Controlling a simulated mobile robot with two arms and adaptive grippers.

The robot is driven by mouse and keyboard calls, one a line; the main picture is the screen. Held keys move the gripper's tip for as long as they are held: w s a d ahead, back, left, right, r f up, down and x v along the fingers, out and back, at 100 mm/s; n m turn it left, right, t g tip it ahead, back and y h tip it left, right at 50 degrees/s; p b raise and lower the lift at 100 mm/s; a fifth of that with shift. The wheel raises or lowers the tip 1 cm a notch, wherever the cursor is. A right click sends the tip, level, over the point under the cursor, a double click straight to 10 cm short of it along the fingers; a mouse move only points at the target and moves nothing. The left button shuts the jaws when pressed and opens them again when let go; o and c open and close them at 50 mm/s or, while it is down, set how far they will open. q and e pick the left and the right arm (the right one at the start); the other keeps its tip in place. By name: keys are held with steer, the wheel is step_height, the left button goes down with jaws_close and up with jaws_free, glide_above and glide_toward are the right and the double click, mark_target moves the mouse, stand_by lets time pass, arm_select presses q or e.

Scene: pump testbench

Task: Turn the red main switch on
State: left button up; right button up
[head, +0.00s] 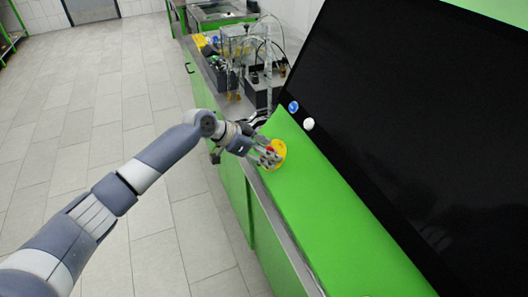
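The red main switch (270,149) shows only as a small patch of red on a round yellow plate (281,154). The plate sits on the green sloped panel (318,218) below the black screen. My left gripper (270,158) is at the switch, with its fingers in front of the red part and the left side of the plate. The fingers hide most of the red knob, so its turned position and any contact cannot be told. Whether the fingers are closed on it is too small to tell. My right gripper is not in view.
A blue button (293,107) and a white button (308,124) sit on the panel beyond the switch. A large black screen (420,130) rises on the right. Pump equipment (240,60) crowds the bench behind. The tiled floor (80,120) on the left is clear.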

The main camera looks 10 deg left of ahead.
arm_select(q)
steer(key=c, duration=0.9)
steer(key=shift+o, duration=0.2)
steer(key=shift+f, duration=0.1)
steer(key=shift+f+m+b, duration=0.1)
steer(key=shift+m+b, duration=0.3)
steer(key=shift+b, duration=0.2)
steer(key=shift+m+b, duration=1.25)
steer(key=shift+m, duration=0.05)
steer(key=o, duration=1.2)
steer(key=shift+o, duration=0.2)
steer(key=shift+r, duration=0.2)
